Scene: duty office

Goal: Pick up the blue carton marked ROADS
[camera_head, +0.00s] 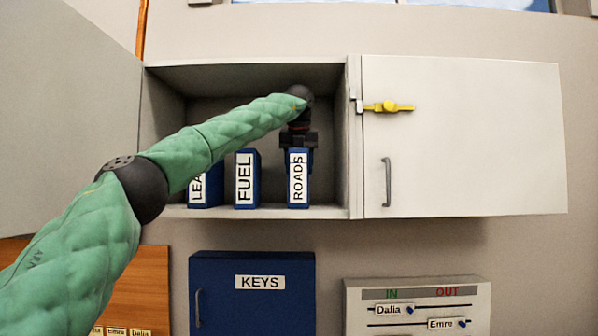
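The blue carton marked ROADS (298,190) stands upright on the floor of the open wall cabinet, near the right side of its open bay. My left arm reaches in from the left, and my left gripper (299,143) is at the top of this carton, pointing down. The gripper is dark and small here, and I cannot tell whether its fingers are closed on the carton. My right gripper is not in view.
Blue cartons marked FUEL (247,190) and one with a partly hidden label starting LEA (205,190) stand to the left. The cabinet's right door (470,140) is shut, with a yellow latch (388,106). A blue KEYS box (250,300) hangs below.

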